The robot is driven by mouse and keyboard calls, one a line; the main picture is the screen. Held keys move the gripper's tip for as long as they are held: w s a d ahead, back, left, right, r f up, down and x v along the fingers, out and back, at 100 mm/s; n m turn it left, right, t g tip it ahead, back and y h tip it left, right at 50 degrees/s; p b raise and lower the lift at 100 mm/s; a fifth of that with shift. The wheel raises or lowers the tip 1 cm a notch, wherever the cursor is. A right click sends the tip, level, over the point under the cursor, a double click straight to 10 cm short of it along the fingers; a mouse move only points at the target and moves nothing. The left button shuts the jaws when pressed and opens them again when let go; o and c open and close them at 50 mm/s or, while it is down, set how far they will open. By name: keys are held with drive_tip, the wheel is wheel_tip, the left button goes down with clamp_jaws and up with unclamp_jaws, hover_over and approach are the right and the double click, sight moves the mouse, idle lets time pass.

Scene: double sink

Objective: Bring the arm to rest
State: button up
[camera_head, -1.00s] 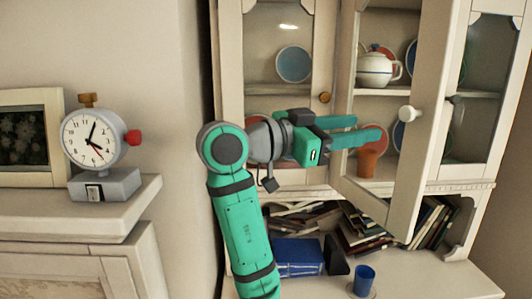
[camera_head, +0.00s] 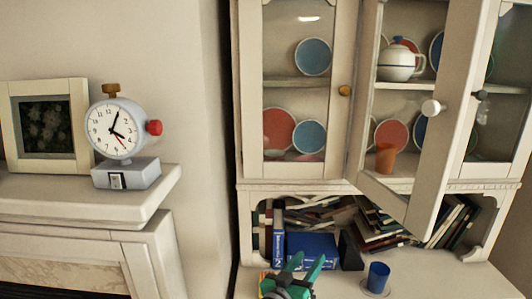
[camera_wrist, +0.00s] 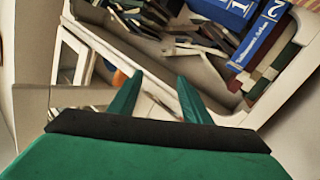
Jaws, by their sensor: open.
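My gripper (camera_head: 303,269) shows at the bottom of the head view, low in front of the hutch, with its two green fingers spread and pointing up. Nothing is between the fingers. In the wrist view my gripper (camera_wrist: 157,88) is open and empty too, with the hutch and its books beyond the fingertips. The rest of my arm is out of the head view, below its lower edge.
The hutch's middle glass door (camera_head: 408,190) stands open toward me. An orange cup (camera_head: 385,158) and a teapot (camera_head: 398,64) are on its shelves. A blue cup (camera_head: 377,278) stands on the counter right of my gripper. A clock (camera_head: 118,130) sits on the mantel at left.

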drive_tip(key=s+a+f+n+y, duration=0.2)
drive_tip(key=s+a+f+y, duration=0.25)
drive_tip(key=s+f, duration=0.7)
drive_tip(key=s+a+f+n+y, duration=0.25)
drive_tip(key=s+a+f, duration=0.25)
drive_tip(key=s+f, duration=0.6)
drive_tip(key=s+a+r+y, duration=0.1)
drive_tip(key=s, duration=1.2)
drive_tip(key=s+a+r+m+y, duration=0.1)
drive_tip(key=s, duration=1.2)
drive_tip(key=shift+t+y, duration=0.4)
